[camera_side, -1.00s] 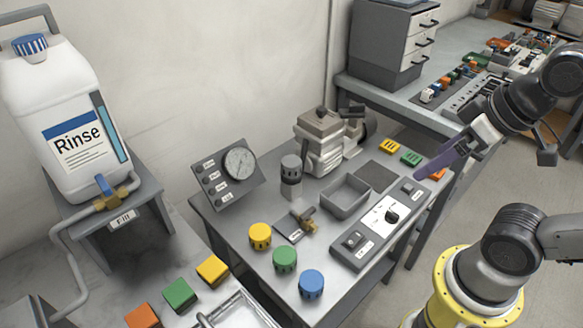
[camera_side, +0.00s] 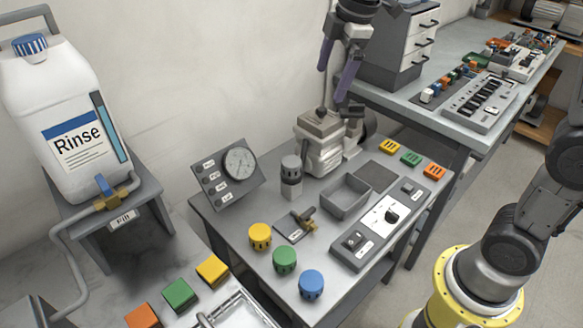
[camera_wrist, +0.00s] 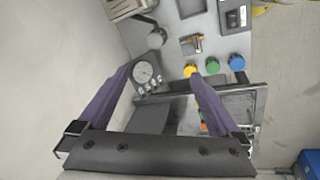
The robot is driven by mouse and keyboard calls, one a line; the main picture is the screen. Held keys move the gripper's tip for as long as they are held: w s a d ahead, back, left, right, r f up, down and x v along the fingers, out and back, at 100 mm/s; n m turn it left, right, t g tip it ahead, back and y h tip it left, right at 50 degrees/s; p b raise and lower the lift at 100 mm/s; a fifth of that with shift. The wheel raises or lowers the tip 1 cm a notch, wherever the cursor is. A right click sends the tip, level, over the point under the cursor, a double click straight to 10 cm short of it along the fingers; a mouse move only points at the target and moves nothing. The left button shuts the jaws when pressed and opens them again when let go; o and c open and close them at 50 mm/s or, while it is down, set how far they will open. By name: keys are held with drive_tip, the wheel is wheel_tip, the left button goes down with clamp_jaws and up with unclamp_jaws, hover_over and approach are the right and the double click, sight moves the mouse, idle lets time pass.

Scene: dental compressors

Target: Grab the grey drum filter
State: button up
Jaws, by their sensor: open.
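In the wrist view the filter (camera_wrist: 157,38) shows beyond the fingertips, at upper centre. My gripper (camera_side: 332,84) has purple fingers spread apart and empty. It hangs above the compressor, up and to the right of the filter and clear of it. In the wrist view the gripper's fingers (camera_wrist: 162,73) are wide apart, with the gauge panel showing between them.
The compressor (camera_side: 320,142) stands right of the filter. The gauge panel (camera_side: 227,174) leans at its left. Yellow (camera_side: 260,236), green (camera_side: 285,259) and blue (camera_side: 312,284) drums stand in front, near a brass valve (camera_side: 309,226). A grey open tray (camera_side: 346,208) lies right of the filter.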

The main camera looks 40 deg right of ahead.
drive_tip(key=w+f+n+g, duration=0.1)
drive_tip(key=w+f, duration=0.4)
drive_tip(key=w, duration=0.1)
drive_tip(key=g, duration=0.2)
hover_over(293, 160)
drive_tip(key=f, duration=1.7)
drive_tip(key=shift+s+a+f, duration=0.1)
drive_tip(key=shift+a+f, duration=0.1)
drive_tip(key=shift+f, duration=0.1)
drive_tip(key=shift+d+f, duration=0.15)
drive_tip(key=shift+f, duration=3.15)
drive_tip(key=c, duration=1.4)
